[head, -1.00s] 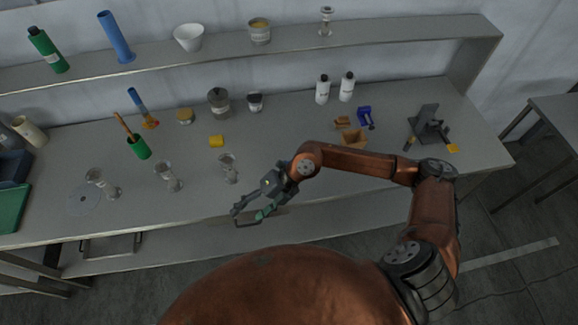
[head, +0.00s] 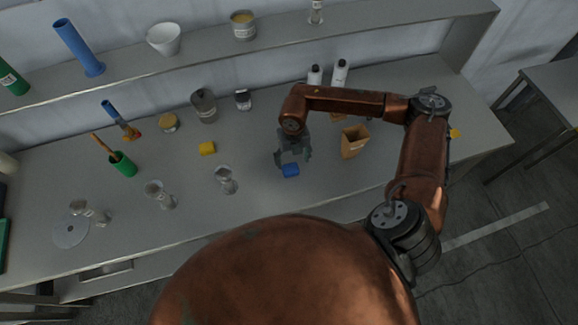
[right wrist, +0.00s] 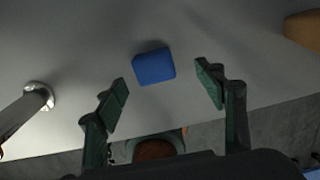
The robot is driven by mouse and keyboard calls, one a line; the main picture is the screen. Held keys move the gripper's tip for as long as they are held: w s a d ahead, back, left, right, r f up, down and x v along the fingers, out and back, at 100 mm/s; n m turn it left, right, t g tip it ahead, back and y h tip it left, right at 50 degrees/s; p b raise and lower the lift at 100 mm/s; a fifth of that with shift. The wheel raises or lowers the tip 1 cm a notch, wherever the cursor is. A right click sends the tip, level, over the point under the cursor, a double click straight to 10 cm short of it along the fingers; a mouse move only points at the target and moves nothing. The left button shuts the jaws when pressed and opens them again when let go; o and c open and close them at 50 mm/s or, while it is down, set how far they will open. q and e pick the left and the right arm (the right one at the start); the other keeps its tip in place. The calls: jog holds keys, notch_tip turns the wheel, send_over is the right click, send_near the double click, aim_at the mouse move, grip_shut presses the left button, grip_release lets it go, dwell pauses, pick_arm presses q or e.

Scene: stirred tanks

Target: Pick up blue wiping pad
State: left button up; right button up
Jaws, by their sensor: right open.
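The blue wiping pad (head: 291,170) lies flat on the grey workbench (head: 250,190), near its front half. It also shows in the right wrist view (right wrist: 154,67), a little beyond and between the spread fingers. My right gripper (head: 294,158) is open and empty, pointing down just over the pad; its fingers (right wrist: 165,85) stand apart on either side of the pad without touching it. My left gripper is not in view.
A yellow pad (head: 207,148) and a green cup (head: 123,164) sit further left. The bench between glass and box is mostly clear.

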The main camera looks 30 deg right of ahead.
aim_at(291, 168)
jog(key=shift+a+f+p, duration=0.2)
jog(key=shift+a+f, duration=0.05)
jog(key=shift+f, duration=0.3)
jog(key=shift+a+f+p, duration=0.15)
jog(key=shift+a+f, duration=0.05)
jog(key=shift+f, duration=0.35)
notch_tip(291, 168, down, 4)
jog(key=shift+r+p, duration=0.25)
jog(key=shift+p, duration=0.05)
jog(key=c, duration=1)
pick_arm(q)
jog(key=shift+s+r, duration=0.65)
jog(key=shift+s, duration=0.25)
pick_arm(e)
jog(key=shift+c, duration=0.2)
